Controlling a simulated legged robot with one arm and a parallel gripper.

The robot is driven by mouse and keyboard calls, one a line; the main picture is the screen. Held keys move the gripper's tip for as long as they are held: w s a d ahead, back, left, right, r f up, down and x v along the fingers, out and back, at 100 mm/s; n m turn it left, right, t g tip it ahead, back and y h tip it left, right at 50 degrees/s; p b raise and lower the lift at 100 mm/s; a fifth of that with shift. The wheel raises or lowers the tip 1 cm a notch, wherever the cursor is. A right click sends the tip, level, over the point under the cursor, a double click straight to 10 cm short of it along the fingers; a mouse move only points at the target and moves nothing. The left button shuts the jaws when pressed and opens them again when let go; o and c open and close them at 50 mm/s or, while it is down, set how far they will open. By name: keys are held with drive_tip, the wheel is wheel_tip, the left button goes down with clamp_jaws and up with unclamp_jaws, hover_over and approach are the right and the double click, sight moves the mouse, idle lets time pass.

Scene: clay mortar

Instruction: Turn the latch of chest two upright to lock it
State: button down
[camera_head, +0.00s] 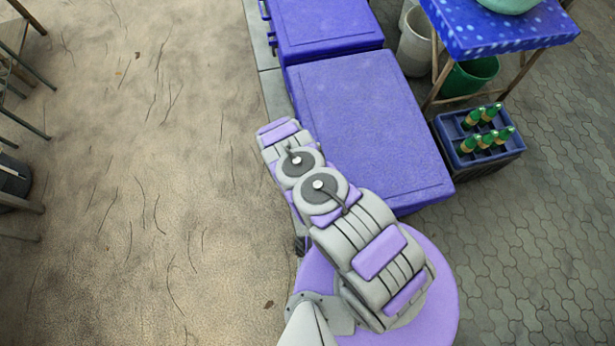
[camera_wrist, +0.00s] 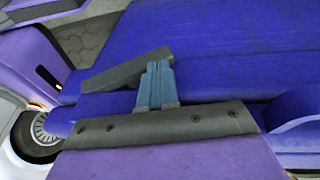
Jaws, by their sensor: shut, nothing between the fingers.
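Two closed blue-violet chests stand in a row in the head view, a nearer one (camera_head: 375,110) and a farther one (camera_head: 318,22). No number shows on either, so I cannot tell which is chest two. My arm reaches along the nearer chest's left edge; its gripper cannot be made out there. In the wrist view my gripper (camera_wrist: 157,68) has its two teal fingers shut together and empty. A dark grey bar (camera_wrist: 112,76), apparently the latch, lies tilted against the blue chest (camera_wrist: 230,75), right end higher. The fingers overlap its right part; I cannot tell whether they touch.
A blue crate of green bottles (camera_head: 460,135) stands right of the nearer chest. Behind it are a table with a spotted blue cloth (camera_head: 500,35), a white bucket (camera_head: 414,45) and a green tub (camera_head: 470,76). The sandy ground on the left is mostly clear.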

drive_tip(key=shift+w+f+b, duration=0.15)
drive_tip(key=shift+f+b, duration=0.2)
drive_tip(key=shift+b, duration=0.1)
drive_tip(key=shift+w+a+f+b, duration=0.1)
drive_tip(key=shift+w+f+b, duration=0.05)
drive_tip(key=shift+f+b, duration=0.55)
drive_tip(key=shift+w+f+b, duration=0.1)
drive_tip(key=shift+f+b, duration=0.55)
drive_tip(key=shift+f, duration=0.2)
idle(0.4)
idle(1.1)
